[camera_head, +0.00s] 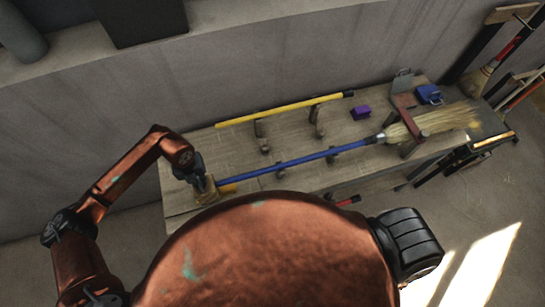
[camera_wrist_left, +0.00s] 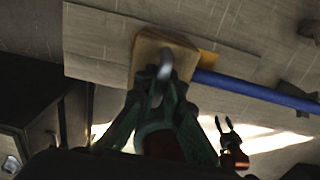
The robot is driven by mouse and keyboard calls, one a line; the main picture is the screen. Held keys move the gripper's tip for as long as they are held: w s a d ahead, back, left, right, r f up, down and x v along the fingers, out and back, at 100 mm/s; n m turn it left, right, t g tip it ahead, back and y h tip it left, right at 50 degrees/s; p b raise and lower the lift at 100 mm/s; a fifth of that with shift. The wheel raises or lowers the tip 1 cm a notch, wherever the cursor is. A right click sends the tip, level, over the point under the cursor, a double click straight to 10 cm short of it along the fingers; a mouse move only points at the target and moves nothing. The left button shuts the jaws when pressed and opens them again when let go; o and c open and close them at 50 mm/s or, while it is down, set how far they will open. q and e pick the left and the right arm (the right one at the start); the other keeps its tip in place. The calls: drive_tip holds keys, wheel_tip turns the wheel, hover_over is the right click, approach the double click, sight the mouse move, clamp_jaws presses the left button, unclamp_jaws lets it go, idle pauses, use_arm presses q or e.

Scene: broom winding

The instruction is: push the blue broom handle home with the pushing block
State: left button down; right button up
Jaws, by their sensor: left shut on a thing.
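My left gripper (camera_head: 201,184) is shut on the wooden pushing block (camera_wrist_left: 147,58) at the left end of the bench. The blue broom handle (camera_head: 265,168) lies across the bench on low supports. Its left end is beside the block in the wrist view (camera_wrist_left: 255,91); I cannot tell whether they touch. Its right end meets the straw broom head (camera_head: 435,121), near a dark red clamp-like stand (camera_head: 405,118). My right gripper (camera_wrist_left: 226,125) shows small in the left wrist view, fingers apart and empty.
A yellow handle (camera_head: 285,108) lies on supports along the back of the wooden bench (camera_head: 190,205). A purple block (camera_head: 361,112) and a blue block (camera_head: 429,94) sit at the back. A yellow piece (camera_wrist_left: 207,59) lies next to the pushing block. A wall stands behind.

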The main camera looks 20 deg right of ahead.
idle(0.3)
use_arm(q)
drive_tip(key=shift+d, duration=0.3)
drive_tip(key=shift+s+d, duration=0.1)
drive_tip(key=shift+d, duration=0.05)
idle(0.4)
drive_tip(key=c, duration=2.2)
unclamp_jaws()
drive_tip(key=shift+d, duration=0.1)
drive_tip(key=shift+c, duration=0.2)
drive_tip(key=o, duration=0.8)
drive_tip(key=shift+a, duration=0.25)
drive_tip(key=shift+o, duration=0.2)
drive_tip(key=shift+r, duration=0.1)
